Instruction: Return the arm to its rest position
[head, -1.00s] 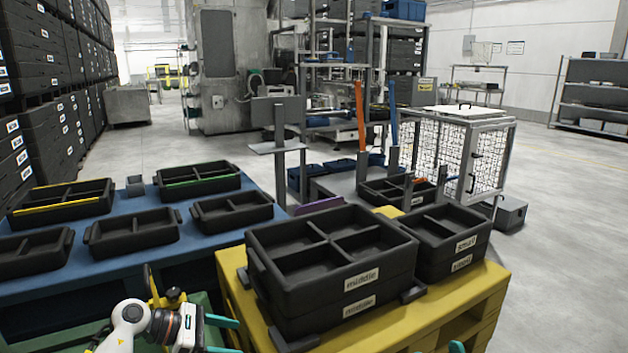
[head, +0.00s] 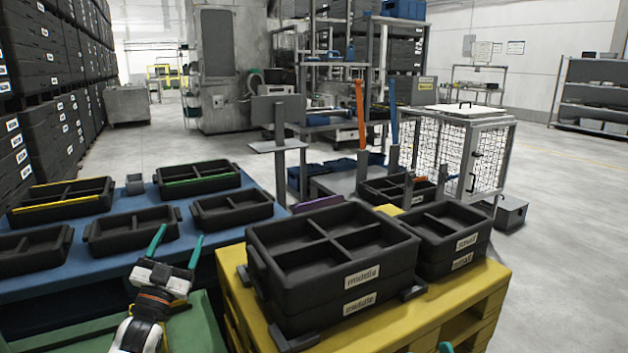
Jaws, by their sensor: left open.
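My left gripper (head: 176,247) is in the lower left of the head view. Its two teal fingers are spread apart and point away from me, with nothing between them. It is in front of the blue table's near edge, left of the yellow pallet. My left arm runs down from it to the bottom edge of the picture. At the bottom edge, right of centre, a small teal tip (head: 446,347) shows, which seems to be part of my right gripper; too little shows to tell its state.
A blue table (head: 105,207) holds several black trays. A yellow pallet (head: 490,290) carries stacked black bins labelled middle (head: 335,290) and small (head: 455,262). A green surface (head: 205,325) lies below my left arm. A wire cage (head: 465,155) stands behind.

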